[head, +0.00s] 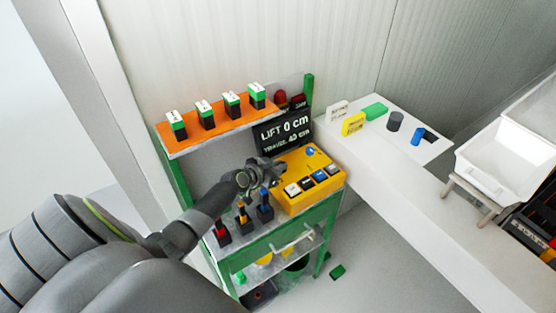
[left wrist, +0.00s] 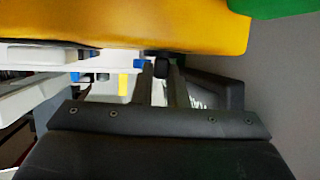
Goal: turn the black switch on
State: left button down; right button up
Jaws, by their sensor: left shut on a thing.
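The yellow control box (head: 296,205) stands on top of the green-framed cart. My left gripper (head: 278,167) is at the box's upper left part and covers what is there. In the left wrist view the box (left wrist: 150,25) fills the top. There, a small black piece, seemingly the black switch (left wrist: 161,66), sits at the box's edge between the tips of my left gripper (left wrist: 162,75), which is shut on it. Its on or off position cannot be told. My right gripper is not in view.
A blue knob (head: 310,152) and a row of buttons (head: 306,184) are on the box. Red, yellow and blue levers (head: 244,220) stand beside it. A black sign (head: 284,132) reads "LIFT 0 cm". An orange shelf (head: 215,127) holds several green-black blocks. A white bench (head: 375,155) is right.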

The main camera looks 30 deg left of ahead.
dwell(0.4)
pick_arm(q)
jog(key=c, duration=1.4)
grip_release()
jog(key=shift+c, duration=0.2)
jog(key=shift+r, duration=0.1)
notch_tip(320, 180, up, 10)
jog(key=shift+o, duration=0.2)
